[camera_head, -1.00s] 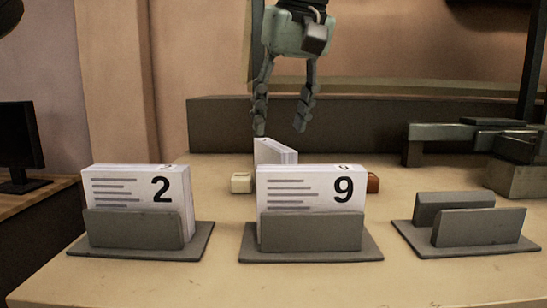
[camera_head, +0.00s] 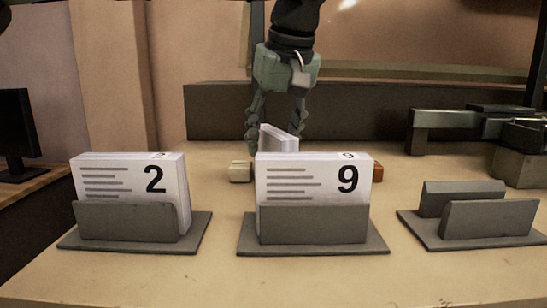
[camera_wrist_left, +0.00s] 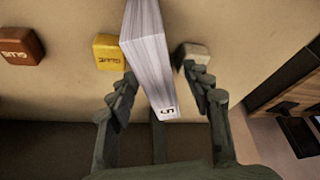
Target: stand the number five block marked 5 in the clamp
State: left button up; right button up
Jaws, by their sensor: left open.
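The number five block is a white paged block behind the block marked 9 in the head view (camera_head: 279,139); its lower part is hidden there. In the left wrist view the block (camera_wrist_left: 148,55) shows a small 5 on its near end. My left gripper (camera_head: 275,140) is open, pointing down, with its fingers on either side of this block; in the wrist view gaps show between the fingers (camera_wrist_left: 165,95) and the block. An empty grey clamp (camera_head: 475,222) with two upright plates stands at the right front. My right gripper is not in view.
Grey clamps at the left (camera_head: 130,244) and middle (camera_head: 310,249) hold the blocks marked 2 (camera_head: 128,182) and 9 (camera_head: 290,180). The wrist view shows a brown block (camera_wrist_left: 20,45), a yellow block (camera_wrist_left: 108,52) and a pale block (camera_wrist_left: 193,52) near the five block.

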pick_arm(q)
jog(key=shift+f, duration=0.25)
dwell(0.5)
jog(key=shift+c, duration=0.6)
grip_shut()
